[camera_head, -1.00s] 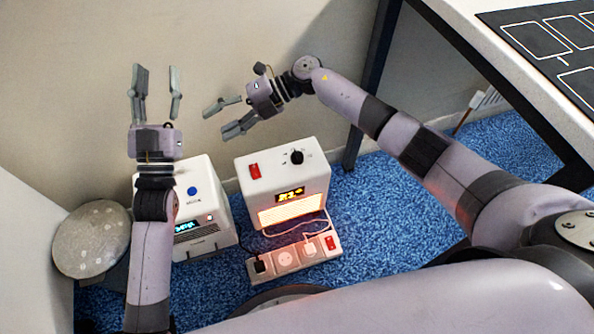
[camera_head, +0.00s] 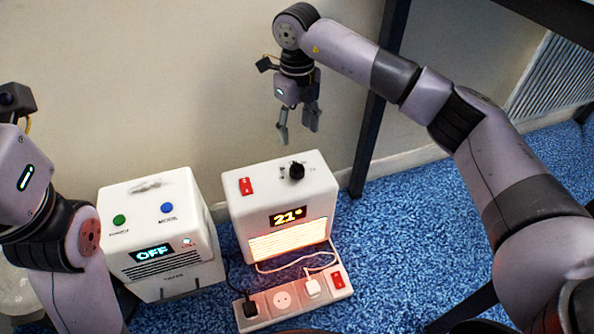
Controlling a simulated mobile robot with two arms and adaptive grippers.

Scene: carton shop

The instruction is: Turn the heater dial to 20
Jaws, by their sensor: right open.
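The heater (camera_head: 248,222) is a white box on the blue carpet with a lit orange grille. Its display (camera_head: 288,216) reads 21°. The black dial (camera_head: 296,171) sits on its top face, to the right of a red switch (camera_head: 246,186). My right gripper (camera_head: 298,135) is open and empty, with its fingers pointing down just above and behind the dial in the picture, apart from it. The fingers of my left gripper are outside the picture; only its wrist and part of its body show at the left edge.
A second white box (camera_head: 190,240) with green and blue buttons stands left of the heater; its display reads OFF. A power strip (camera_head: 262,308) with plugged cords lies in front. The wall is behind, a dark table leg (camera_head: 376,115) to the right.

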